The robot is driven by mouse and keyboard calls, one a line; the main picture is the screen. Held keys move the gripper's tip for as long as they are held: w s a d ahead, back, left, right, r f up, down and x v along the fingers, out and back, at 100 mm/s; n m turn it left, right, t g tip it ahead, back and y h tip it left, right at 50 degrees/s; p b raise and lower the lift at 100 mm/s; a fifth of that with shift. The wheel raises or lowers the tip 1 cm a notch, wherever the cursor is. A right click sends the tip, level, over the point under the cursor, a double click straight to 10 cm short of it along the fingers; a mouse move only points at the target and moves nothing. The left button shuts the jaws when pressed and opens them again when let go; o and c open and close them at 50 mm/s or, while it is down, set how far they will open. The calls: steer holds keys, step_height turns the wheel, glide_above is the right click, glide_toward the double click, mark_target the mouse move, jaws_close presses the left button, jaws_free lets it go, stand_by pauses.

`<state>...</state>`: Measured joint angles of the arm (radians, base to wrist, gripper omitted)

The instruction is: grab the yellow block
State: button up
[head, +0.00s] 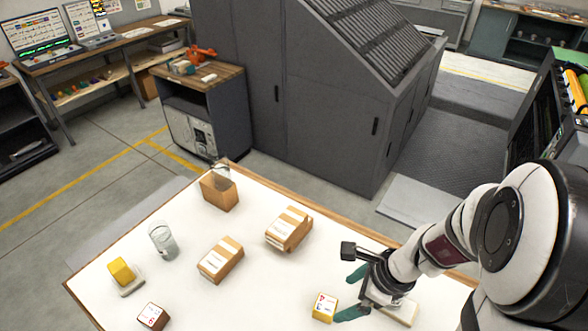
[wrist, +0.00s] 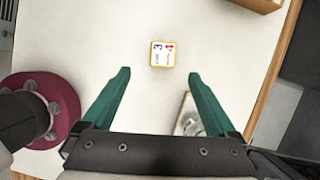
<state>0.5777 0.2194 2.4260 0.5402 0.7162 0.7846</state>
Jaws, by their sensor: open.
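A yellow block with a white, marked top (head: 325,307) sits on the white table near its front edge. In the wrist view this block (wrist: 162,54) lies ahead of the fingertips, roughly centred between them and apart from both. A plain yellow block (head: 121,271) rests tilted on a small pale base at the table's left. My gripper (head: 352,294) is open and empty, its teal fingers beside the marked block in the head view. The fingers also show spread in the wrist view (wrist: 158,76).
A pale flat plate (head: 402,312) is near my gripper. The table's front middle is clear.

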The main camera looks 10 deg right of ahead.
mark_target(328, 305)
steer(key=x, duration=0.5)
steer(key=shift+a+f, duration=0.1)
steer(key=shift+f, duration=0.15)
steer(key=x, duration=0.5)
steer(key=shift+w+f, duration=0.3)
steer(key=c, duration=1.5)
